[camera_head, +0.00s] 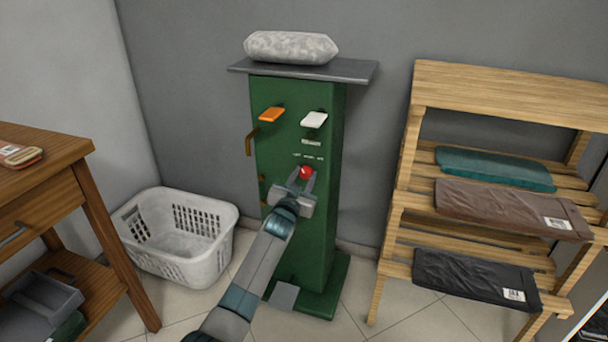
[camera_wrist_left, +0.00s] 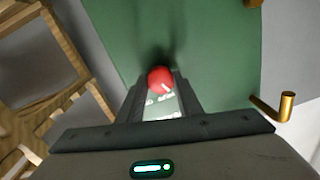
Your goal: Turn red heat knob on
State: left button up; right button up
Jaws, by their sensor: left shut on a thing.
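The red heat knob (camera_head: 306,172) is on the front of a green machine (camera_head: 328,215), below an orange lever and a white lever. Small printed labels sit just above the knob. My left gripper (camera_head: 303,182) reaches up to it and is shut on the knob. My right gripper is not in view.
The orange lever (camera_head: 272,115) and white lever (camera_head: 314,120) are above the knob. Brass hooks (camera_head: 251,138) stick out at the machine's left side. A grey top (camera_head: 356,72) carries a pale padded roll (camera_head: 291,47). A white basket (camera_head: 188,262) stands left, a wooden rack (camera_head: 396,205) right.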

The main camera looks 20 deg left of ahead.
pick_arm(q)
jog(key=m, duration=0.3)
jog(key=shift+p, duration=0.3)
jog(key=m, duration=0.3)
jog(key=shift+m, duration=0.4)
jog(key=m, duration=0.3)
jog(key=shift+f+m+h, duration=0.1)
jog(key=shift+m+h, duration=0.2)
jog(key=shift+h, duration=0.1)
jog(key=shift+m, duration=2.1)
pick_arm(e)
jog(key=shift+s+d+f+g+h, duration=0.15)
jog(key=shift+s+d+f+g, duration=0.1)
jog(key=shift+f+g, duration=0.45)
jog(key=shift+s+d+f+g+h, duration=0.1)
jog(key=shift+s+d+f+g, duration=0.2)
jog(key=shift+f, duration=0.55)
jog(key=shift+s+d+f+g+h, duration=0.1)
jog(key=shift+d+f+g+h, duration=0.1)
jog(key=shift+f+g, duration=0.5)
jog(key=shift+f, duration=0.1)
pick_arm(q)
jog(key=o, duration=1)
jog(key=shift+o, duration=0.2)
jog(key=shift+s+p, duration=0.15)
jog(key=shift+p, duration=0.15)
